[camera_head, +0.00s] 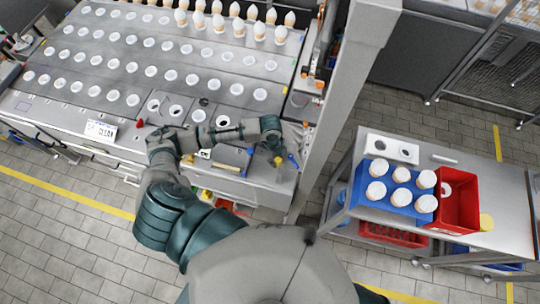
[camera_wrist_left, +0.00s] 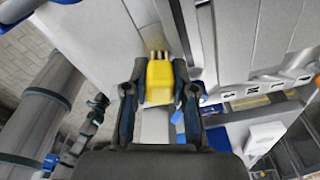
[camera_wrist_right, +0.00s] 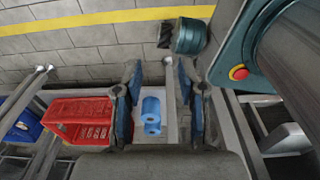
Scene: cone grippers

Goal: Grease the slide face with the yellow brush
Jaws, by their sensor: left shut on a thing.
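The yellow brush (camera_wrist_left: 159,80) has a yellow block body with bristles at its far end. My left gripper (camera_wrist_left: 160,90) is shut on it, one finger on each side, and the bristles point away from the gripper. My right gripper (camera_wrist_right: 157,88) is open and empty, and is outside the head view.
The machine bed (camera_head: 120,50) holds rows of white cups and several cones. A steel post (camera_head: 345,90) stands right of the left gripper. A side table (camera_head: 505,238) carries a blue tray of cones and a red bin (camera_head: 458,205). Blue rolls (camera_wrist_right: 151,112) lie beyond the right gripper.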

